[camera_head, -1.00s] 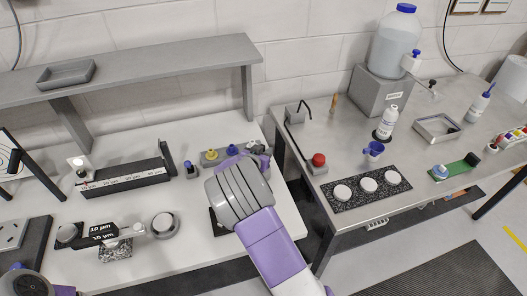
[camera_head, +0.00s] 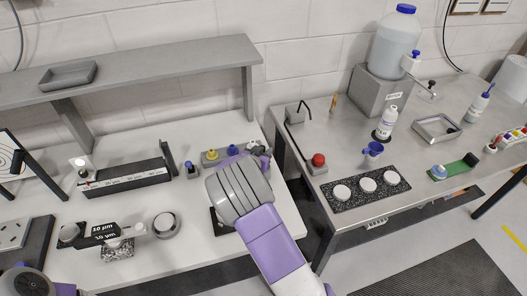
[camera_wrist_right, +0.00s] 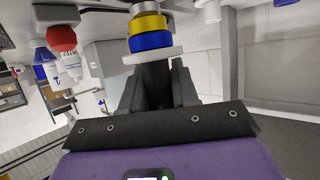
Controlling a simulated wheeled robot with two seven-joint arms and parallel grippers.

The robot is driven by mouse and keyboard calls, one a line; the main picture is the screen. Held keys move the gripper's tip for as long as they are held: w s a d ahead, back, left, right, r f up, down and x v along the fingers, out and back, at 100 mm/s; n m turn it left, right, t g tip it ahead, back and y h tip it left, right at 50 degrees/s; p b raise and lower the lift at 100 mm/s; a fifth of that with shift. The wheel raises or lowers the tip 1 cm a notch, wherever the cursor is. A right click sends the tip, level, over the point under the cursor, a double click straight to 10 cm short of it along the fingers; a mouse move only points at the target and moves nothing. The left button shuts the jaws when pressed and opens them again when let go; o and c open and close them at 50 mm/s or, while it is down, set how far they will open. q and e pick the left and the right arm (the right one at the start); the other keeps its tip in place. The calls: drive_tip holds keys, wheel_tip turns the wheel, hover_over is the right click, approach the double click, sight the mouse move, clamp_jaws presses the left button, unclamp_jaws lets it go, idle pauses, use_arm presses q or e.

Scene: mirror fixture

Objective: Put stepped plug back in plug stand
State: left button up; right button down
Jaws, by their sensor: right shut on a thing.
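The stepped plug (camera_wrist_right: 150,32) shows in the right wrist view, with a silver upper part, a yellow band, a blue band and a pale flange. My right gripper (camera_wrist_right: 156,85) is shut on it, with the dark fingers below the flange. In the head view my right gripper (camera_head: 256,153) is over the right part of the white bench, its fingers mostly hidden by my own wrist. Just left of it is a low grey block, which looks like the plug stand (camera_head: 205,162), with yellow and blue pieces on top. Its right end is hidden.
A small dark holder with a blue-topped piece (camera_head: 190,166) stands left of the block. A long dark rack (camera_head: 125,180) and a grey shelf (camera_head: 130,70) are farther left.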

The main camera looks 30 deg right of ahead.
drive_tip(key=shift+f+b, duration=1.4)
drive_tip(key=shift+f, duration=0.85)
idle(0.3)
drive_tip(key=c, duration=0.8)
unclamp_jaws()
drive_tip(key=shift+r, duration=0.1)
wheel_tip(320, 180, up, 10)
drive_tip(key=p, duration=0.3)
drive_tip(key=shift+p, duration=0.3)
